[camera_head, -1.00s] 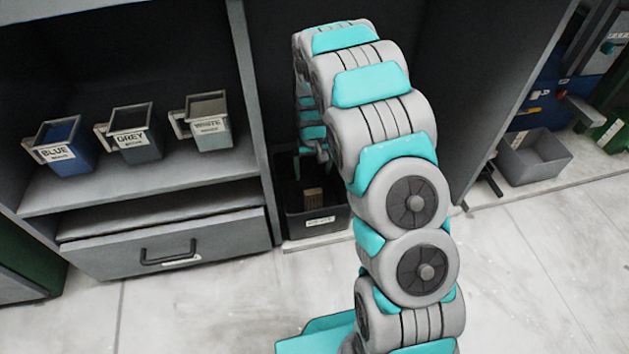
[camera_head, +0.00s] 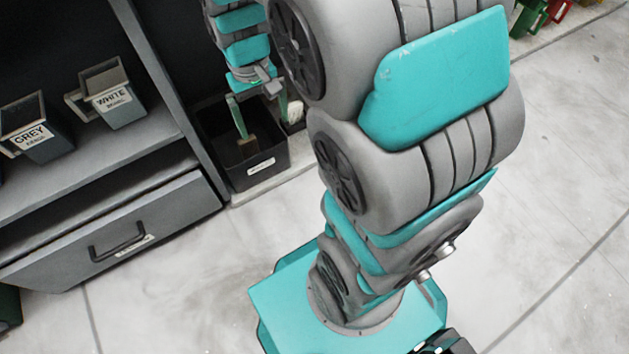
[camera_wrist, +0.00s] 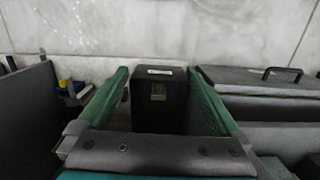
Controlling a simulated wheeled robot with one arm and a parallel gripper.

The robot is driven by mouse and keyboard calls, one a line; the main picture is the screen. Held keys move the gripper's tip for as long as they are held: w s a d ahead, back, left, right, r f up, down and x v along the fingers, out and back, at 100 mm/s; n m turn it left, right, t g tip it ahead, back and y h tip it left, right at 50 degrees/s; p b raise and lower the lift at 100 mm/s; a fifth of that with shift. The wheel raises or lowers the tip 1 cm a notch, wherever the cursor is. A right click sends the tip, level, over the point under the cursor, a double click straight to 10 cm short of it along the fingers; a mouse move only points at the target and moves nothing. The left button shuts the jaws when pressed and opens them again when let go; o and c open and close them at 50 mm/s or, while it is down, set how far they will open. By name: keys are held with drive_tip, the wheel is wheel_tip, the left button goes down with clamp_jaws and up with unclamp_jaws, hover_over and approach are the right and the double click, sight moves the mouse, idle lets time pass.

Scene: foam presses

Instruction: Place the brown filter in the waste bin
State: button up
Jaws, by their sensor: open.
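The waste bin (camera_head: 258,180) is a black open box with a white label on its front, standing on the low ledge beside the shelf unit. It also shows straight ahead in the wrist view (camera_wrist: 158,119). The brown filter (camera_head: 248,147) is a small brown block inside the bin, and it shows between my fingers in the wrist view (camera_wrist: 158,91). My gripper (camera_head: 263,127) points down over the bin with its green fingers spread. In the wrist view my gripper (camera_wrist: 158,70) is open, with nothing held between the fingers.
A grey container (camera_head: 38,131) and a white-labelled container (camera_head: 112,97) stand on the shelf to the left. Below them is a closed drawer (camera_head: 120,237). A whitish item (camera_head: 294,112) sits just right of the bin. The floor in front is clear.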

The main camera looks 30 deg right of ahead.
drive_tip(key=s+r, duration=0.2)
drive_tip(key=s, duration=0.8)
drive_tip(key=s+r, duration=0.3)
drive_tip(key=s, duration=0.7)
drive_tip(key=shift+s+a+g, duration=0.25)
drive_tip(key=shift+s+g, duration=0.05)
drive_tip(key=shift+g, duration=0.1)
drive_tip(key=shift+d, duration=0.1)
